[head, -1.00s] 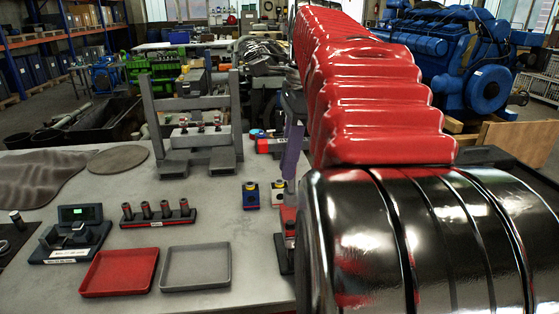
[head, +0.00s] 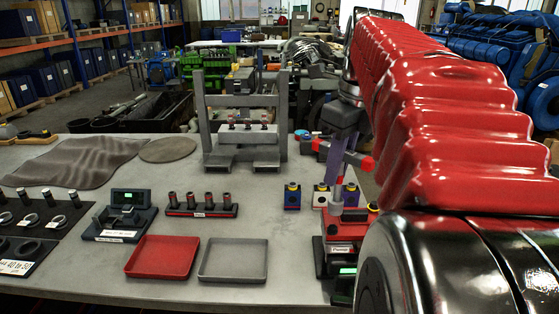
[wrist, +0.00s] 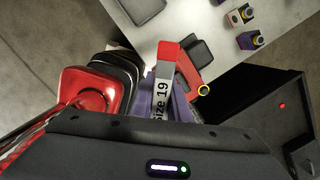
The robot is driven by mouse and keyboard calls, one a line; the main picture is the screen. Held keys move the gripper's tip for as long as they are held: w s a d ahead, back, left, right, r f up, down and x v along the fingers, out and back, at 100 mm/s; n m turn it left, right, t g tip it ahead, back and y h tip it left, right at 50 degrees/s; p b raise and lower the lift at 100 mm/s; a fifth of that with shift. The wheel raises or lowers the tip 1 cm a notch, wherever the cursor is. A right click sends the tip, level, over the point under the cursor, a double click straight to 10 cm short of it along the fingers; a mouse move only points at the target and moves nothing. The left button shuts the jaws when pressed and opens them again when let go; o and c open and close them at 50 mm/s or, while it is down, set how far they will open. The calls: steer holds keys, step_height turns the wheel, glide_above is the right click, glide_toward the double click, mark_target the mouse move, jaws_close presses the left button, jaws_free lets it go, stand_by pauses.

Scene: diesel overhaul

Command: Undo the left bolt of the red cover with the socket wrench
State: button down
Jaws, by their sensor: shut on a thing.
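The red cover (head: 351,222) sits on a dark pump unit at the right front of the bench; it also shows in the wrist view (wrist: 190,72). A yellow-topped bolt (head: 373,207) stands at its right side. My gripper (head: 343,165), with purple fingers, is shut on the socket wrench (head: 321,147). The wrench's handle, marked "Size 19" (wrist: 161,95), lies across the fingers, and its grey shaft (head: 337,196) points down to the cover's left side. The left bolt is hidden at the shaft's lower end; I cannot tell whether the socket is seated on it.
A red tray (head: 163,257) and a grey tray (head: 233,260) lie to the left, before a socket rack (head: 201,210). A grey stand (head: 245,160) rises behind.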

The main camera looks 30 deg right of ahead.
mark_target(335, 191)
steer(key=m, duration=0.3)
steer(key=shift+d+f+h, duration=0.1)
steer(key=shift+f+h, duration=0.15)
steer(key=shift+h, duration=0.05)
steer(key=shift+f, duration=1.55)
steer(key=shift+f, duration=0.1)
steer(key=shift+f, duration=0.85)
